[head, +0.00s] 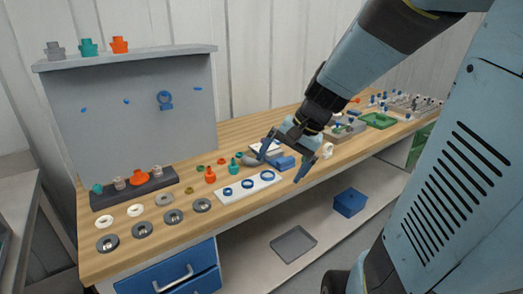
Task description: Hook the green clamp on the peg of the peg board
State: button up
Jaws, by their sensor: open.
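The peg board (135,135) is a grey upright panel at the back left of the bench. Small blue pegs show on it: a left one (84,110), a middle one (127,101) and a right one (198,89). A blue clamp-like ring (165,100) hangs between the middle and right ones. I cannot pick out the green clamp with certainty; small green pieces (222,161) lie on the bench right of the board. My gripper (280,169) is open over the bench's front middle, right of the board, its fingers pointing down near a blue block (286,163).
A white plate with blue rings (263,186) lies left of my gripper. Orange (210,174) and teal (235,166) fittings stand behind it. Grey and white rings lie at the left front. A dark rack (160,184) stands before the board. A green tray (380,120) is at the right.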

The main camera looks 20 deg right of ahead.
jog(key=w+d+f+m+t+y, duration=0.2)
jog(key=w+d+f+m+y, duration=0.1)
jog(key=w+d+f+m, duration=0.25)
jog(key=w+d+f+m+t+y, duration=0.2)
jog(key=w+d+f+m, duration=0.15)
jog(key=w+m, duration=0.35)
jog(key=w+d+f+m+t+h, duration=0.2)
jog(key=w+d+f+m+t, duration=0.25)
jog(key=d, duration=0.45)
jog(key=w+d+f+m+t+h, duration=0.2)
jog(key=d+f+m+t, duration=0.2)
jog(key=d+f+m, duration=0.3)
jog(key=shift+m, duration=0.6)
jog(key=shift+w+d+r+x, duration=0.1)
jog(key=shift+d+r+x, duration=0.05)
jog(key=shift+x, duration=1.4)
jog(key=shift+w+d+r+x, duration=0.1)
jog(key=shift+d+r+x, duration=0.05)
jog(key=shift+x, duration=1.4)
jog(key=shift+w+d+r+x, duration=0.1)
jog(key=shift+r+x, duration=0.05)
jog(key=shift+x, duration=1.45)
jog(key=shift+s, duration=0.1)
jog(key=c, duration=1.4)
jog(key=shift+r, duration=3)
jog(key=shift+c, duration=0.3)
